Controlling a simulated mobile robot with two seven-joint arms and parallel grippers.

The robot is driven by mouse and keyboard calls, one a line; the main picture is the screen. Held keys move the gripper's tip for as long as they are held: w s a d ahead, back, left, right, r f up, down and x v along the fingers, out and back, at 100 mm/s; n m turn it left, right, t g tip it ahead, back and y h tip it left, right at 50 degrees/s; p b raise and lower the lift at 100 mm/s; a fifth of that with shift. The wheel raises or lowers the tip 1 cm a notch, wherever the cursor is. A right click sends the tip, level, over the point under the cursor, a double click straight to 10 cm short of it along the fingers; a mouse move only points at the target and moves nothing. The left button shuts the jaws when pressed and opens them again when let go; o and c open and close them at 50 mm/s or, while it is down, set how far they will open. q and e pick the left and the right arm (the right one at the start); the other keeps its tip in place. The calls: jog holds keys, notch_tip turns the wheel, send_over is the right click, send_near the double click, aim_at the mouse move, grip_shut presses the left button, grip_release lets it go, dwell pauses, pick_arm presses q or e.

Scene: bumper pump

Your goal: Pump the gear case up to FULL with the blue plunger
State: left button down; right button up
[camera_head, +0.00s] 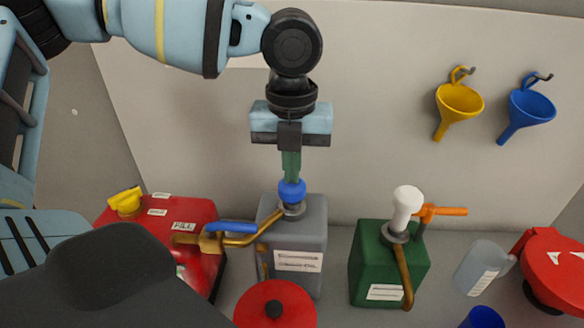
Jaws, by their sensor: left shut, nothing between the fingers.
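The blue plunger knob (292,190) tops a grey can (310,240) against the wall. My left gripper (291,175) points down right above the knob, shut with nothing between its fingers. Its fingertips look to touch or nearly touch the knob's top. A brass spout (245,239) runs from the can's top to the left, to a brass fitting (210,243) over a red case (202,213). A blue lever (230,227) lies along the spout. The red case has a yellow cap (125,201) and white labels, one seeming to read FILL. No level gauge is readable. My right gripper is not in view.
A green can (370,262) with a white knob (407,200) and orange lever (440,211) stands to the right. A red round lid (275,308) sits in front. A clear jug (482,268) is further right. Yellow (459,100) and blue (527,106) funnels hang on the wall.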

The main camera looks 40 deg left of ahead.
pick_arm(q)
jog(key=shift+f, duration=0.45)
jog(key=shift+r, duration=0.1)
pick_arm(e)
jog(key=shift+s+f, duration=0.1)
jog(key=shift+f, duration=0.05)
pick_arm(q)
jog(key=shift+r, duration=0.1)
